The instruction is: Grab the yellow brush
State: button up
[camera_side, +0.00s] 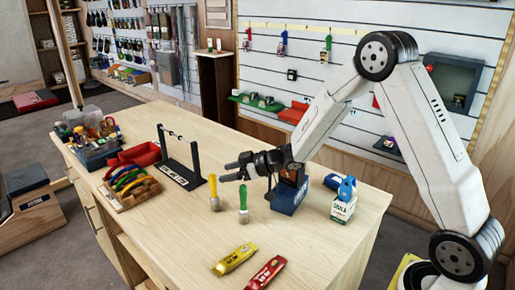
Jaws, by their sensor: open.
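The yellow brush (214,190) stands upright on the wooden table, handle up, with its pale wider end on the tabletop. A similar green-handled brush (243,204) stands upright to its right and nearer the camera. My gripper (225,172) is open and empty, with its dark fingers pointing left. In the picture the fingertips are just right of and slightly above the top of the yellow brush's handle, and they do not appear to touch it. The exact depth between gripper and brush cannot be told from this one view.
A black frame stand (183,165) is close left of the brush. A dark blue box (289,196) and a white-green carton (343,209) stand right. Yellow (234,260) and red (265,273) packets lie in front. A wooden holder (132,187) and red tray (134,158) are left.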

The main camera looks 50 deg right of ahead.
aim_at(212, 175)
jog(key=shift+w+a, duration=0.15)
jog(key=shift+w, duration=0.05)
jog(key=shift+x, duration=2.55)
grip_shut()
